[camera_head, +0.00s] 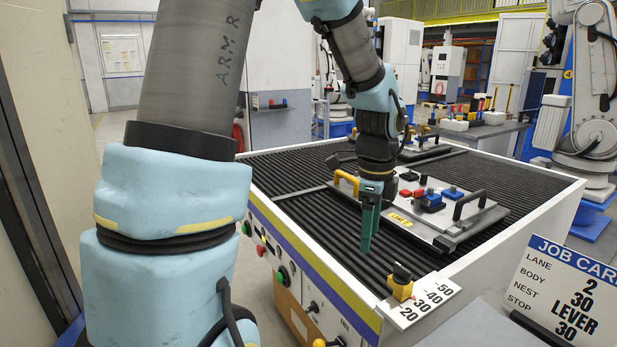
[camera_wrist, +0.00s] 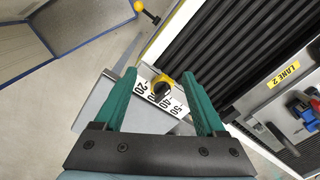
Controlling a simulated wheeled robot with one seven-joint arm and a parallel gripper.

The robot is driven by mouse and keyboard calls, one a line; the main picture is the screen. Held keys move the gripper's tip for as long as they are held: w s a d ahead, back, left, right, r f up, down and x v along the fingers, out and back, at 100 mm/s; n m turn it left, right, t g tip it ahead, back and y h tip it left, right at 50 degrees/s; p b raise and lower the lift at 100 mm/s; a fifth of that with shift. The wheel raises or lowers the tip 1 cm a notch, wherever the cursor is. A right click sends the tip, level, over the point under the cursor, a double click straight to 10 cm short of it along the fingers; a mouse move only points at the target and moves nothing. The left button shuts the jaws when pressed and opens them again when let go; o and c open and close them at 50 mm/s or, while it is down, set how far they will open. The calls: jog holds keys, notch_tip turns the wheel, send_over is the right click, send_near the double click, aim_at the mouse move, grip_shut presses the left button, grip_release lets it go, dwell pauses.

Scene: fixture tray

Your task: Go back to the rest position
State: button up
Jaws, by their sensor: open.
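My gripper (camera_head: 366,245) hangs fingers down over the front part of the black ribbed bed. In the wrist view its two green fingers (camera_wrist: 158,73) are spread apart with nothing held between them. A yellow and black knob (camera_head: 401,285) sits on a white scale plate (camera_head: 428,298) marked 20 to 50, at the bed's front corner. In the wrist view the knob (camera_wrist: 162,84) appears between the fingers, beyond their tips. In the head view the gripper is up and left of the knob, apart from it. I cannot tell exactly which mark the knob points to.
A fixture tray (camera_head: 436,237) with dark and yellow handles, red and blue parts and a "LANE 2" label lies on the bed (camera_head: 300,170) behind my gripper. A job card (camera_head: 565,285) stands at right. Buttons (camera_head: 282,273) line the front panel. Other robots stand behind.

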jog(key=s+a+f+n, duration=0.1)
jog(key=a+n, duration=0.9)
jog(key=n, duration=0.1)
jog(key=s+a+f+n+t, duration=0.1)
jog(key=s+a+n, duration=0.1)
jog(key=a+n, duration=0.9)
jog(key=shift+a+n, duration=0.15)
jog(key=shift+n, duration=0.15)
jog(key=shift+w, duration=0.1)
dwell(1.0)
